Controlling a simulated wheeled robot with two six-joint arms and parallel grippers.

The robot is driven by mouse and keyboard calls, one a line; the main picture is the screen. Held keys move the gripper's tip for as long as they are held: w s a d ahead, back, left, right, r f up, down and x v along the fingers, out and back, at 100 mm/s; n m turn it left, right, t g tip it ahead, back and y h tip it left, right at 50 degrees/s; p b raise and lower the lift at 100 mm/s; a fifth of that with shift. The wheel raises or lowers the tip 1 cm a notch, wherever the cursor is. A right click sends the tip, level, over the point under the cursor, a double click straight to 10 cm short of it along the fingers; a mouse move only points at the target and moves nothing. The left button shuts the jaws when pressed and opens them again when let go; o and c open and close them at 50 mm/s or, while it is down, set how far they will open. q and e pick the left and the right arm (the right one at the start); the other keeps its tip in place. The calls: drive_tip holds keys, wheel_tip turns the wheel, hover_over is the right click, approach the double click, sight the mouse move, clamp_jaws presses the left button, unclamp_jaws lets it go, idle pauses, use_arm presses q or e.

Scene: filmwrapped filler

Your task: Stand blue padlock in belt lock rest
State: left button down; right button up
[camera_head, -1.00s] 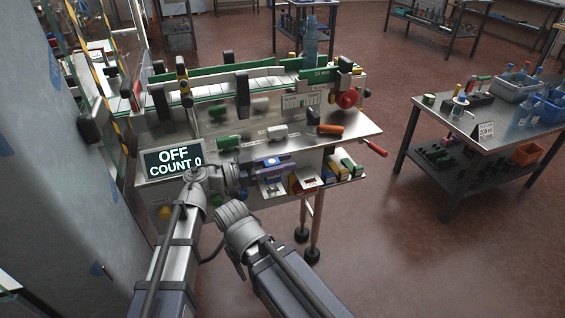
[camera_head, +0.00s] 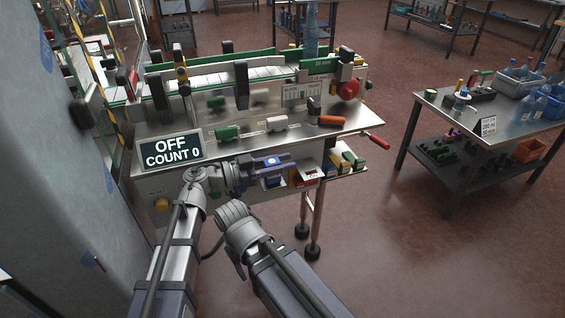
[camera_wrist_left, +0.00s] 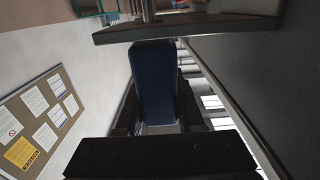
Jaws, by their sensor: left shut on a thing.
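My left gripper (camera_head: 268,163) is in front of the bench's near edge, below the tabletop. In the left wrist view, the left gripper (camera_wrist_left: 158,88) is shut on a dark blue block, the blue padlock (camera_wrist_left: 154,82), which sits between its upper and lower fingers. My right gripper is not in view.
The bench top (camera_head: 290,140) holds a green piece (camera_head: 227,132), a white piece (camera_head: 277,124) and an orange piece (camera_head: 331,121). The OFF sign (camera_head: 171,150) stands at its left. Several coloured blocks (camera_head: 347,161) sit on a side shelf. A red handle (camera_head: 377,141) sticks out right.

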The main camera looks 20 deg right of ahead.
use_arm(q)
drive_tip(key=shift+f+b, duration=0.3)
idle(0.7)
drive_tip(key=shift+c, duration=2.2)
unclamp_jaws()
drive_tip(key=shift+a, duration=0.1)
drive_tip(key=a, duration=0.7)
drive_tip(key=shift+s+a, duration=0.15)
drive_tip(key=shift+a, duration=0.2)
